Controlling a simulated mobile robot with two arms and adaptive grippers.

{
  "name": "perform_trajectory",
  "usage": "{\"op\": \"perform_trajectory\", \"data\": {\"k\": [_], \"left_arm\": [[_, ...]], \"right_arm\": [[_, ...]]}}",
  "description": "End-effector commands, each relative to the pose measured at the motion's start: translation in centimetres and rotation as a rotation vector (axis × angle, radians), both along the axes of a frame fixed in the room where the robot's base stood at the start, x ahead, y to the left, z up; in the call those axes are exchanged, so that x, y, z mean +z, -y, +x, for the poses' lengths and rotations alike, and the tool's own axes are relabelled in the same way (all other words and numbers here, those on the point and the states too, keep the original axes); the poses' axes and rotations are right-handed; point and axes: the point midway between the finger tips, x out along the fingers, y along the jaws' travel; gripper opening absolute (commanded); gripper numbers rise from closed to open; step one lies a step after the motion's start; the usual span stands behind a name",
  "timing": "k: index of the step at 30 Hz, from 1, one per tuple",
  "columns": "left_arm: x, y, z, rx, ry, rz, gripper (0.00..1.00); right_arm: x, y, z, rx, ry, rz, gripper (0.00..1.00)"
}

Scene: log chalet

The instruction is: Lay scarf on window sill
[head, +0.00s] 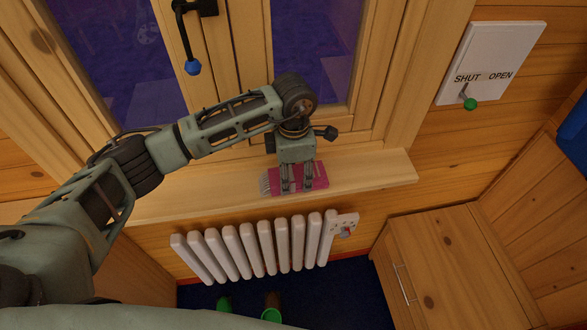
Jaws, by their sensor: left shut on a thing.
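The scarf (320,176) is a folded magenta strip with a pale fringe at its left end. It is at the wooden window sill (375,172), near the sill's right part. My left gripper (297,191) points down over the sill and is shut on the scarf, its fingers covering the scarf's middle. The scarf looks very close to the sill's top; I cannot tell whether it touches all along. My right gripper is not in view.
The window behind has a handle with a blue knob (192,67). A white radiator (255,247) stands below the sill. A wooden cabinet (455,265) is at the lower right. A SHUT/OPEN panel (490,62) with a green-knobbed lever is on the wall. The sill's right end is bare.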

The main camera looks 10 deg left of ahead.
Motion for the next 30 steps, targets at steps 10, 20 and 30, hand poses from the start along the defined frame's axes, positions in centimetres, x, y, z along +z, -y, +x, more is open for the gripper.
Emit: {"op": "perform_trajectory", "data": {"k": [10,20,30], "left_arm": [[-0.4,0.0,0.0,0.0,0.001,0.0,0.47],[-0.3,0.0,0.0,0.0,0.0,0.0,0.65],[0.7,0.0,0.1,0.0,0.004,0.001,0.65]], "right_arm": [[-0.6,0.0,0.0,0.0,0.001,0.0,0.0],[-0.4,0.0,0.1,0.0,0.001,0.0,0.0],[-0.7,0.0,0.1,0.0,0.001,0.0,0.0]]}}
